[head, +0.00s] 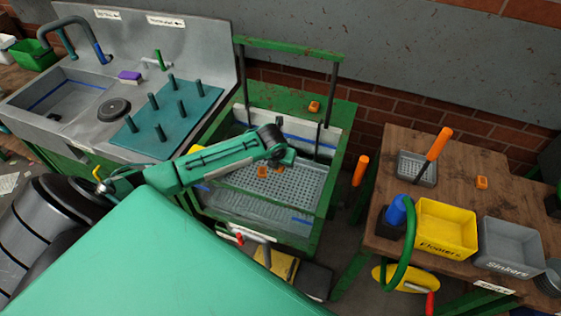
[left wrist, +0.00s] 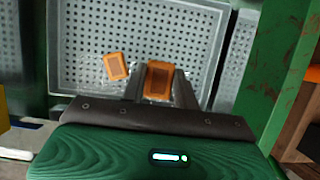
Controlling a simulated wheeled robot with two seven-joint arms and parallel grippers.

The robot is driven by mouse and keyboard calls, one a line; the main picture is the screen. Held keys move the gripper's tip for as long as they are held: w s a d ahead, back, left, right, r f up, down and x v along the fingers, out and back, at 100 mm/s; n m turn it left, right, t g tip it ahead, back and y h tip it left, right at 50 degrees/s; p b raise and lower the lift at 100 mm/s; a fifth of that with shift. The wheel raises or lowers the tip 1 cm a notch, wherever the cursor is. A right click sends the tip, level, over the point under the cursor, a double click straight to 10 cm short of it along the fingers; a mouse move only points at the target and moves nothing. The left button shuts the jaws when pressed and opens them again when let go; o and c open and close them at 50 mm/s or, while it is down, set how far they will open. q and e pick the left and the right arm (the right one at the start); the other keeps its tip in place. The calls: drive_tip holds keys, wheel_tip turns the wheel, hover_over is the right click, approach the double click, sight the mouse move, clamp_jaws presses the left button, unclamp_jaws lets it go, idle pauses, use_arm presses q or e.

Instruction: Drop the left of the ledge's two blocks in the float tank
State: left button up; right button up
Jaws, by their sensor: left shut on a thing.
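My left gripper (head: 282,160) is over the float tank (head: 325,190), a green-framed tank with a perforated grey tray (head: 300,185) inside. In the left wrist view the gripper (left wrist: 160,90) is shut on an orange block (left wrist: 158,78), with the tray behind it. Another orange block (left wrist: 117,66) lies beside it over the tray, apart from the fingers; it also shows in the head view (head: 262,172). One orange block (head: 314,106) sits on the green ledge (head: 275,97) at the back of the tank. My right gripper is not in view.
A sink counter with a teal peg board (head: 175,115) stands left of the tank. A wooden table at the right holds a yellow Floaters bin (head: 447,228), a grey Sinkers bin (head: 505,245), a small mesh basket (head: 415,170) and an orange block (head: 481,182).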

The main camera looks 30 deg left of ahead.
use_arm(q)
drive_tip(key=o, duration=1)
drive_tip(key=b+v, duration=0.2)
drive_tip(key=v, duration=1.2)
drive_tip(key=shift+s+f, duration=0.1)
drive_tip(key=shift+d, duration=0.1)
